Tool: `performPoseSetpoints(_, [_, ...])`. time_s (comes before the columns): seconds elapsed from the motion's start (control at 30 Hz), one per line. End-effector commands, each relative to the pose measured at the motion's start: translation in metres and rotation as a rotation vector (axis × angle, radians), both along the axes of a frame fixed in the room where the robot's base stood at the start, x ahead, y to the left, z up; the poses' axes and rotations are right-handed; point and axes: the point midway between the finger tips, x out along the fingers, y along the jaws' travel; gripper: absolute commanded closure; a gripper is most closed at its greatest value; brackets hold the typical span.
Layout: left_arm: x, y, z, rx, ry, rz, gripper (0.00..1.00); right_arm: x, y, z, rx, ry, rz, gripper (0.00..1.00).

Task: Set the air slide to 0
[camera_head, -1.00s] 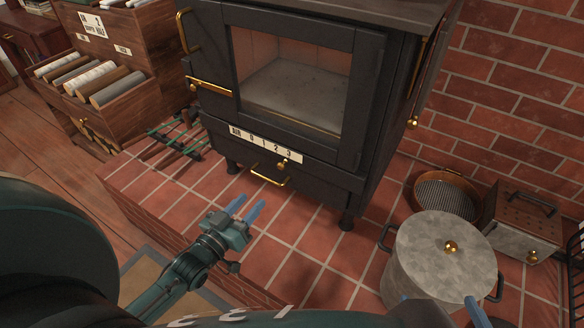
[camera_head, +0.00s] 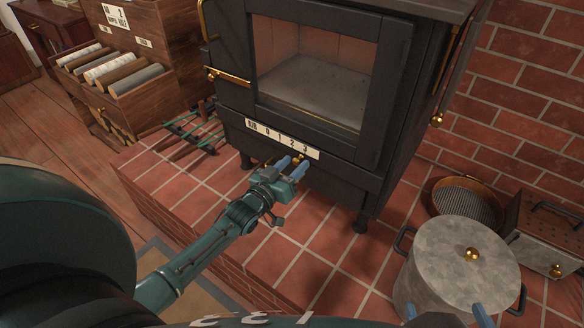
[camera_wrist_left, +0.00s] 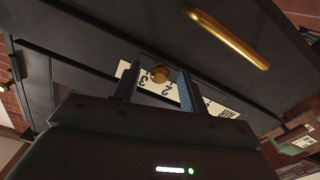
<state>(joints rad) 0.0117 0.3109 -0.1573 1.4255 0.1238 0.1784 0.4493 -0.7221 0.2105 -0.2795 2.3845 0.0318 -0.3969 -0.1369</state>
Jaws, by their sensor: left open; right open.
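The air slide is a small brass knob (camera_head: 298,158) on the stove's front, below a cream scale strip (camera_head: 284,138) marked AIR 0 1 2 3. The knob sits near the 3 end. My left gripper (camera_head: 292,164) is open at the knob. In the left wrist view the knob (camera_wrist_left: 160,73) shows between the two spread fingers, and the strip (camera_wrist_left: 215,108) appears upside down behind them. I cannot tell whether either finger touches the knob. My right gripper (camera_head: 446,312) shows only its spread blue fingertips at the bottom edge, in front of the pot.
The black stove (camera_head: 335,160) stands on a tiled brick hearth (camera_head: 185,185). A brass bar handle (camera_wrist_left: 228,38) is close to the left fingers. A lidded grey pot (camera_head: 455,270), a copper pan (camera_head: 466,203) and a metal box (camera_head: 540,240) stand right. Fire tools (camera_head: 195,132) lie left.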

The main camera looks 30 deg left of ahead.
Motion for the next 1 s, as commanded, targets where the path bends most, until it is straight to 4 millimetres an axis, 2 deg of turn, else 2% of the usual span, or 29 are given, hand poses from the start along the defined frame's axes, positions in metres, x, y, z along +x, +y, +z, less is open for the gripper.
performPoseSetpoints(0.23, [0.0002,-0.0004,-0.0001,0.0,0.001,0.0,0.58,0.0006,0.0004,0.0006,0.001,-0.003,0.001,0.12])
performPoseSetpoints(0.73, [0.0,-0.0002,-0.0001,0.0,0.001,0.0,0.99,0.0001,0.0006,-0.0004,-0.002,0.0,0.005,0.12])
performPoseSetpoints(1.0, [-0.0001,-0.0003,-0.0002,0.0,0.001,0.0,1.0,-0.0001,0.0005,-0.0006,-0.002,0.001,0.005,0.12])
